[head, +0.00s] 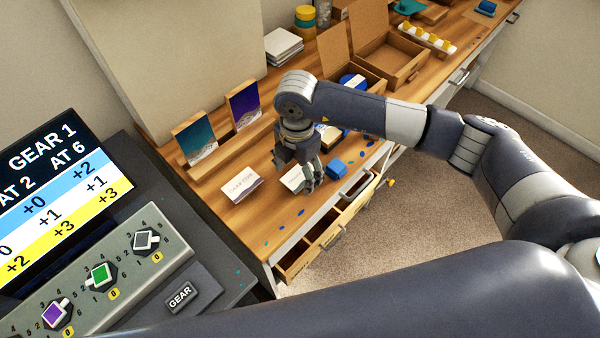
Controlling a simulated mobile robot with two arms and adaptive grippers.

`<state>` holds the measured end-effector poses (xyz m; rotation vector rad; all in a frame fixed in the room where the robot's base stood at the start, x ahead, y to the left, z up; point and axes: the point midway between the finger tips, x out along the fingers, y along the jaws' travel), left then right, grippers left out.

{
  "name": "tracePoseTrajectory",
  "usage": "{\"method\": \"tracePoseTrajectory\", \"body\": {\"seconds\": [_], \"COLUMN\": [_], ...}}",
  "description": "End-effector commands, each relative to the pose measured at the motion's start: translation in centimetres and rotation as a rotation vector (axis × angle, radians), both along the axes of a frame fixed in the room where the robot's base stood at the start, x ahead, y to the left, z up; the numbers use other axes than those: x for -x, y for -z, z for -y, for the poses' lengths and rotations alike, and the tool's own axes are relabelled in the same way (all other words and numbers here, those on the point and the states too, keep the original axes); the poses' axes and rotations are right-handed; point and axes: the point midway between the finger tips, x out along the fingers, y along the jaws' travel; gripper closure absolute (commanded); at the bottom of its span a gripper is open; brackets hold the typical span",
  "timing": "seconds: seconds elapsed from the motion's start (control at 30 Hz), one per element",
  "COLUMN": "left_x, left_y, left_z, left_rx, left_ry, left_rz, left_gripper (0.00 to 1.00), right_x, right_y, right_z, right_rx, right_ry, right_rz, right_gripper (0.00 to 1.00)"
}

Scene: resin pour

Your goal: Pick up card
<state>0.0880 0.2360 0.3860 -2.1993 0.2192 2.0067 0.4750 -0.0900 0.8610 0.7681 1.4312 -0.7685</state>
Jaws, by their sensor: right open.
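A white card (241,185) with small print lies flat near the front left of the wooden workbench (225,221). A second pale card (292,179) lies to its right, partly hidden by my right gripper. My right gripper (302,176) points down over this second card, open, with its fingers close to the card's right part. I cannot tell whether the fingers touch it. Two dark pictured cards, one teal (195,137) and one purple (243,106), stand upright in a wooden rack behind. My left gripper is not in view.
A blue block (337,168) sits just right of the gripper. Open drawers (323,234) stick out from the bench front. An open cardboard box (388,55) and a white stack (283,46) stand farther back. A control panel (100,277) with a gear screen stands at left.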

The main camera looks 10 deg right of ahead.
Motion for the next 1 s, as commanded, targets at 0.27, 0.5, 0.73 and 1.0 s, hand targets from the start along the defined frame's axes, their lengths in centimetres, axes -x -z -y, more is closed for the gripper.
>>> {"method": "tracePoseTrajectory", "body": {"seconds": [0.27,0.5,0.73,1.0], "left_x": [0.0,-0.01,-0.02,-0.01], "left_y": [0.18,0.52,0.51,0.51], "left_z": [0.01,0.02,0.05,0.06], "left_rx": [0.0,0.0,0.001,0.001], "left_ry": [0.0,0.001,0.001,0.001], "left_rz": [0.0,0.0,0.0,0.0], "left_gripper": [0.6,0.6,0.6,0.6], "right_x": [0.0,0.0,0.0,0.0], "right_y": [0.12,0.46,0.44,0.44], "right_z": [-0.02,-0.02,-0.02,-0.02], "right_rx": [0.0,0.0,0.0,0.0], "right_ry": [0.0,0.0,0.0,0.0], "right_rz": [0.0,0.0,0.0,0.0], "right_gripper": [0.31,0.31,0.31,0.56]}}
